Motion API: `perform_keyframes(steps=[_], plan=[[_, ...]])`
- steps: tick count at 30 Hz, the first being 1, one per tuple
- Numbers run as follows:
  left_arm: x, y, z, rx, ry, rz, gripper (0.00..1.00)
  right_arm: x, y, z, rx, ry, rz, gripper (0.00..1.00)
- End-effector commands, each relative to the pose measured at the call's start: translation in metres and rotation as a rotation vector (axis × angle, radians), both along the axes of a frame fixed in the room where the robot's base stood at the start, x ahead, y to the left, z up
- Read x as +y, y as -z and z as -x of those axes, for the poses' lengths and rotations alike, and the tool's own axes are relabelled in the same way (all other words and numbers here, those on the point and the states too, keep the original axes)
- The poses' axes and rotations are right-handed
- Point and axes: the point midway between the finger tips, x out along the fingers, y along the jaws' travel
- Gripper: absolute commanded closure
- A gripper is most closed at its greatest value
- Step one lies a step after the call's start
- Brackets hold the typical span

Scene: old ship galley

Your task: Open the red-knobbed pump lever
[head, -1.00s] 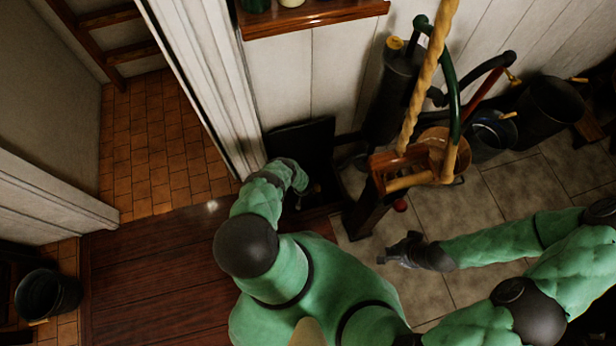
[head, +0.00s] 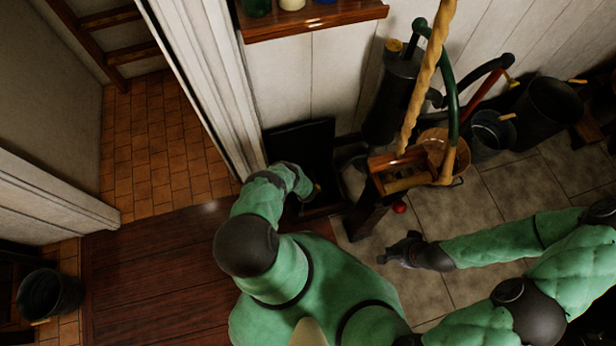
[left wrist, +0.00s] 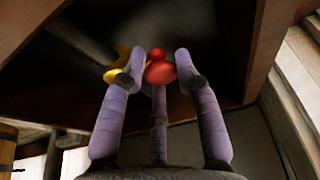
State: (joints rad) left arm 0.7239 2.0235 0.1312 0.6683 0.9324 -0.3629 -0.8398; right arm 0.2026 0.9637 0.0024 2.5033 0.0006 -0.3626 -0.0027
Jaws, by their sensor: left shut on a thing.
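A red knob (left wrist: 160,68) sits between the finger tips of my left gripper (left wrist: 158,80) in the left wrist view, and the fingers are shut on it. In the head view, my left gripper (head: 308,190) is small and dark beside the dark open box; what it holds is hidden there. A red ball (head: 399,207) shows low beside the wooden post, apart from both grippers; I cannot tell whether it belongs to the lever. My right gripper (head: 388,256) hangs empty over the grey tiles, pointing left; its finger gap is unclear.
A dark pump cylinder (head: 392,95) stands by the white wall. A thick rope (head: 428,75) and a wooden frame (head: 376,162) stand before it. Buckets (head: 490,135) are at the right. A yellow part (left wrist: 115,72) is close to my left fingers. Grey floor (head: 500,205) is clear.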

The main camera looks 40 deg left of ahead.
Motion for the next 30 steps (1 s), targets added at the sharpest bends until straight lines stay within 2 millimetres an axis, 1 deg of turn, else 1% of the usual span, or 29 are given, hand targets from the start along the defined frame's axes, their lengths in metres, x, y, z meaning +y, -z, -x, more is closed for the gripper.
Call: perform_keyframes(steps=[1, 5, 12, 15, 26, 30], plan=[[-0.004, 0.002, 0.003, 0.004, 0.003, 0.006, 0.97, 0.0, 0.0, 0.0, 0.0, 0.0, 0.0, 1.0], [-0.007, 0.002, 0.003, 0.005, 0.005, 0.007, 0.97, 0.0, 0.001, 0.0, 0.0, 0.0, 0.0, 1.0], [-0.03, 0.002, 0.004, 0.006, 0.008, 0.008, 0.96, 0.0, 0.004, 0.0, 0.0, 0.0, 0.0, 1.0], [-0.035, 0.002, 0.005, 0.005, 0.006, 0.006, 0.97, 0.0, 0.004, 0.0, 0.0, 0.0, 0.0, 1.0], [-0.039, 0.002, 0.006, 0.006, 0.005, 0.007, 0.97, 0.0, 0.004, 0.0, 0.0, 0.0, 0.0, 1.0], [-0.044, 0.002, 0.004, 0.006, 0.006, 0.008, 0.97, 0.0, 0.006, 0.0, 0.0, 0.0, 0.0, 1.0]])
